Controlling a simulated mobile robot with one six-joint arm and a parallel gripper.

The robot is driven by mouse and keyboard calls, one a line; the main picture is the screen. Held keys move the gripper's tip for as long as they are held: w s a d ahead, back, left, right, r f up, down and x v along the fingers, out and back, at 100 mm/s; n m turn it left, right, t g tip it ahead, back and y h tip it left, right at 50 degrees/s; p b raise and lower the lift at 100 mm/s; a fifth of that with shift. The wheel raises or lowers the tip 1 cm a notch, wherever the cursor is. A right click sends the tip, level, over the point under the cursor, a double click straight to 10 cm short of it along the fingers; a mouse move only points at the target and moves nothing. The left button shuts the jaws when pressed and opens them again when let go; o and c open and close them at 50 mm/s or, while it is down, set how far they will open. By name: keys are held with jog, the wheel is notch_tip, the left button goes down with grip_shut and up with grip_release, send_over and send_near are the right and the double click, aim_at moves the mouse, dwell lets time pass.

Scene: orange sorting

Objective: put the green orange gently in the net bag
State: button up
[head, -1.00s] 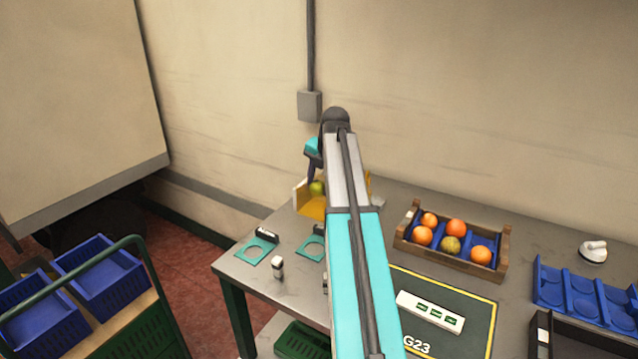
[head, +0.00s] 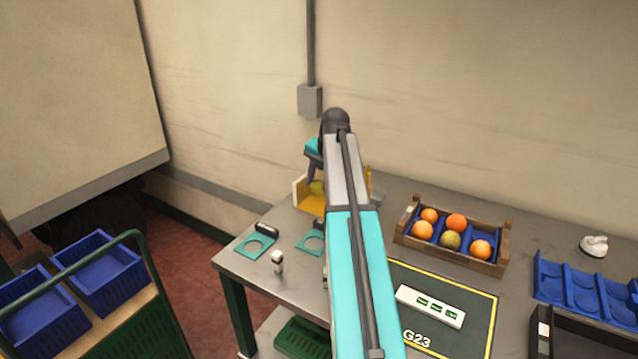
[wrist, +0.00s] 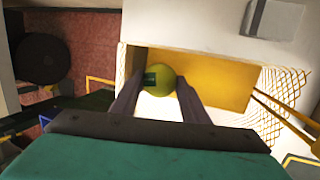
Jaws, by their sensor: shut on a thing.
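The green orange (wrist: 160,81) is yellow-green with a small dark green label. It sits between the two dark fingers of my gripper (wrist: 160,88), which are shut on it. Behind and around it in the wrist view is an open yellow-lined holder (wrist: 214,80) with the yellow mesh of the net bag (wrist: 268,118) at its right side. In the head view the orange (head: 317,187) shows at the holder (head: 307,204), partly hidden by my arm. I cannot tell whether the orange touches the holder's floor.
A wooden crate (head: 405,240) with several oranges stands right of my arm. Teal ring plates (head: 254,246) lie on the table's left part. A green mat (head: 475,310) bears a white labelled strip (head: 430,306). Blue trays (head: 565,284) lie at the right.

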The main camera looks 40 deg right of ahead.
jog(key=shift+f, duration=0.2)
dwell(0.5)
jog(key=o, duration=1.2)
jog(key=shift+c, duration=0.2)
jog(key=shift+r, duration=0.1)
jog(key=shift+r+p, duration=2.25)
jog(key=shift+r, duration=1.65)
jog(key=shift+a, duration=0.1)
